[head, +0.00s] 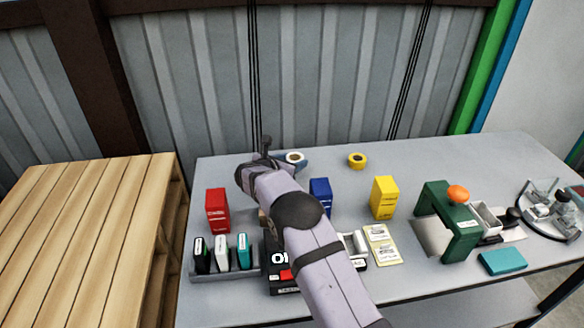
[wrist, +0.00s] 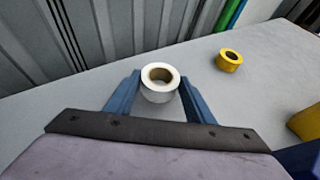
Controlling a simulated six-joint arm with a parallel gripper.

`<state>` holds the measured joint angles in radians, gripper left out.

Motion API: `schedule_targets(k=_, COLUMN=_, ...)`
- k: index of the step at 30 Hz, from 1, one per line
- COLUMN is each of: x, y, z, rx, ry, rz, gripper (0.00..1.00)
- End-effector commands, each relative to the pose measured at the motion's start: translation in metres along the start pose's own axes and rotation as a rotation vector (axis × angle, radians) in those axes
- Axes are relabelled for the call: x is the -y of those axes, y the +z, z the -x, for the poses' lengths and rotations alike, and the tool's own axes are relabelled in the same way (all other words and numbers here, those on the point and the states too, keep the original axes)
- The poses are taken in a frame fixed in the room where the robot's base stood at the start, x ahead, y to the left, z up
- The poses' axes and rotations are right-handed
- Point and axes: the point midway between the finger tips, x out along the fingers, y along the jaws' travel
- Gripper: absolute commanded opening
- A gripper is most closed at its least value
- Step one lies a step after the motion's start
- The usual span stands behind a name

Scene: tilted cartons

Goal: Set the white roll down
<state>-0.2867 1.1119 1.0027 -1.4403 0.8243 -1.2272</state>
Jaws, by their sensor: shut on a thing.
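The white roll (wrist: 160,95), with a brown core, stands upright between the blue fingers of my gripper (wrist: 160,84) in the wrist view. My gripper is shut on it. In the head view the white roll (head: 296,158) shows near the back edge of the grey table (head: 455,160), partly hidden by my gripper. I cannot tell whether its underside touches the table or hangs a little above it.
A yellow roll (head: 357,160) lies to the right. Red (head: 217,210), blue (head: 320,196) and yellow (head: 385,198) cartons stand nearer the front. A green fixture (head: 452,220) stands right. Bare table surrounds the yellow roll. A corrugated wall (head: 330,70) rises behind.

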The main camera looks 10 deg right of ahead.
Motion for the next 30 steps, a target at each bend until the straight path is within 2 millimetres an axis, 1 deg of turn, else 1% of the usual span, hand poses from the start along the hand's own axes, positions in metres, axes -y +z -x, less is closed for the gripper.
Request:
schedule_targets(k=3, x=0.000, y=-0.014, z=-0.007, rx=-0.001, ry=-0.001, rz=0.002, gripper=0.24)
schedule_targets(k=6, x=0.000, y=-0.022, z=-0.011, rx=0.000, ry=0.000, rz=0.001, gripper=0.24)
schedule_targets(k=17, x=0.000, y=-0.025, z=-0.012, rx=0.001, ry=0.001, rz=-0.001, gripper=0.24)
schedule_targets(k=18, x=0.000, y=-0.026, z=-0.012, rx=0.000, ry=0.000, rz=-0.001, gripper=0.51)
schedule_targets(k=20, x=0.000, y=-0.025, z=-0.012, rx=0.000, ry=0.000, rz=-0.001, gripper=0.65)
schedule_targets(k=21, x=0.000, y=-0.025, z=-0.012, rx=0.000, ry=0.000, rz=-0.001, gripper=0.67)
schedule_targets(k=30, x=0.000, y=-0.024, z=-0.011, rx=0.000, ry=0.000, rz=-0.001, gripper=0.67)
